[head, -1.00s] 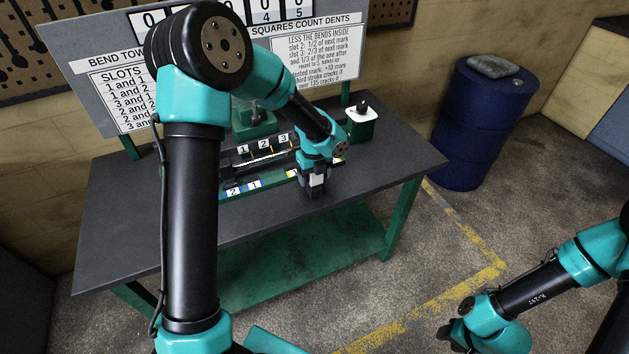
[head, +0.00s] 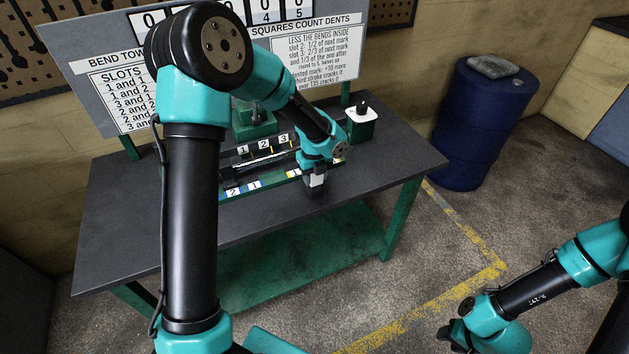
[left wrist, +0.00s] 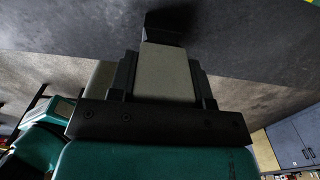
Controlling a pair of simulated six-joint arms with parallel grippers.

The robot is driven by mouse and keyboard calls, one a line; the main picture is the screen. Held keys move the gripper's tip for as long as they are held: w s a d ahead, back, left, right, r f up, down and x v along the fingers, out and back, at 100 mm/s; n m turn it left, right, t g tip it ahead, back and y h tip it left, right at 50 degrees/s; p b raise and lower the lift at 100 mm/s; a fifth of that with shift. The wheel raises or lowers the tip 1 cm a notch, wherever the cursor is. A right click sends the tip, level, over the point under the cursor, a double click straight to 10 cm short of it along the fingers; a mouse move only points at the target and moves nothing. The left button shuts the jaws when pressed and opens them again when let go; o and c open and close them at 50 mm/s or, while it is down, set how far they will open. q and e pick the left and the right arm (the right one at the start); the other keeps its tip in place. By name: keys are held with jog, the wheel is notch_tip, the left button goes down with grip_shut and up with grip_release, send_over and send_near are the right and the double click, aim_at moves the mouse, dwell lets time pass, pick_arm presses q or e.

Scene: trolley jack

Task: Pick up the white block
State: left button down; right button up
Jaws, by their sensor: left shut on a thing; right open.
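The white block (head: 317,180) is at the front right part of the dark table top, partly covered by my left gripper (head: 315,189). My left gripper points down and is shut on the block. In the left wrist view the pale block (left wrist: 167,72) sits between the two dark fingers, with a dark piece at its far end. I cannot tell whether the block touches the table. My right gripper (head: 452,336) is low at the lower right, away from the table, open; its fingertips are small and dark.
The bench (head: 110,228) carries a green fixture with slots numbered 1, 2, 3 (head: 263,146) and a coloured strip (head: 243,188) beside the held block. A green box with a white top (head: 361,122) stands behind right. A sign board (head: 100,60) stands behind. A blue barrel (head: 483,125) stands right.

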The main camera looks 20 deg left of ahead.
pick_arm(q)
jog(key=shift+r, duration=0.2)
jog(key=shift+r, duration=1.35)
jog(key=shift+s+d+r, duration=0.1)
jog(key=shift+r, duration=0.25)
jog(key=s+d, duration=0.3)
jog(key=s, duration=0.4)
jog(key=s+d+r, duration=0.1)
jog(key=s+d, duration=0.3)
jog(key=s, duration=0.3)
jog(key=shift+r, duration=0.15)
jog(key=shift+a, duration=0.1)
